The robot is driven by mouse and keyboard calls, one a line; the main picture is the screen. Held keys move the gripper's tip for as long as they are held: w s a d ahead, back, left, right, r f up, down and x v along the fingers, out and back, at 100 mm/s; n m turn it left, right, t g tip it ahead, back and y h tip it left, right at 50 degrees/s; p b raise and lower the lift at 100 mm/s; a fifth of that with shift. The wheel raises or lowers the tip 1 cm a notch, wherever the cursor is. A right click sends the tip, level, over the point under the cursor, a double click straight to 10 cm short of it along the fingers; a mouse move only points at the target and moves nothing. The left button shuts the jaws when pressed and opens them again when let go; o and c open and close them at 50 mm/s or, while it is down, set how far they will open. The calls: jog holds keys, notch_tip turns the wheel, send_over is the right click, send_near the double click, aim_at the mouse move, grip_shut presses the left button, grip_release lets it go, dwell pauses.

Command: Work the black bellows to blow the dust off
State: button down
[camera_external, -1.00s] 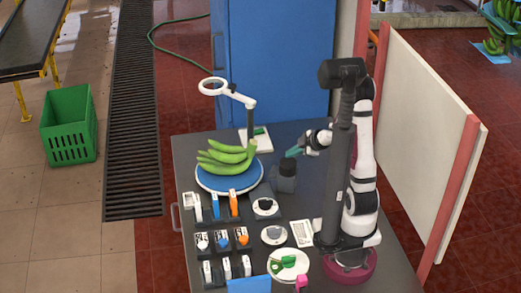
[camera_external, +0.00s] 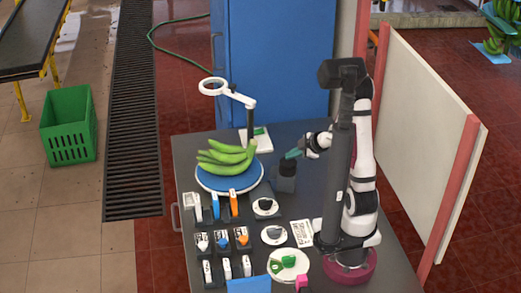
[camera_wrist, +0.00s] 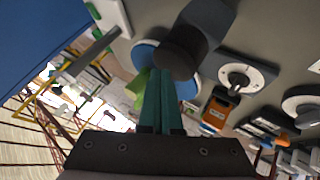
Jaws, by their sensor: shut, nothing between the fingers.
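The black bellows (camera_external: 287,169) stands upright on a dark block at the middle of the table, right of the green bananas. In the wrist view its round dark top (camera_wrist: 180,55) is near the fingertips. My gripper (camera_external: 290,154) has teal fingers, closed together and empty, with the tips at or just above the bellows' top. In the wrist view the shut fingers (camera_wrist: 161,75) overlap the bellows' edge; I cannot tell whether they touch it. No dust can be made out.
Green bananas (camera_external: 228,155) lie on a blue round plate (camera_external: 229,182) left of the bellows. A white ring magnifier (camera_external: 213,87) on an arm stands behind. Several dials, switches and labelled blocks fill the table's front left. A blue cabinet (camera_external: 278,60) stands behind the table.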

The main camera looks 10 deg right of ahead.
aim_at(291, 162)
jog(key=shift+f, duration=1)
dwell(0.6)
jog(key=shift+r, duration=1.4)
jog(key=shift+r, duration=2.55)
notch_tip(291, 162, up, 4)
jog(key=shift+f, duration=0.1)
dwell(0.3)
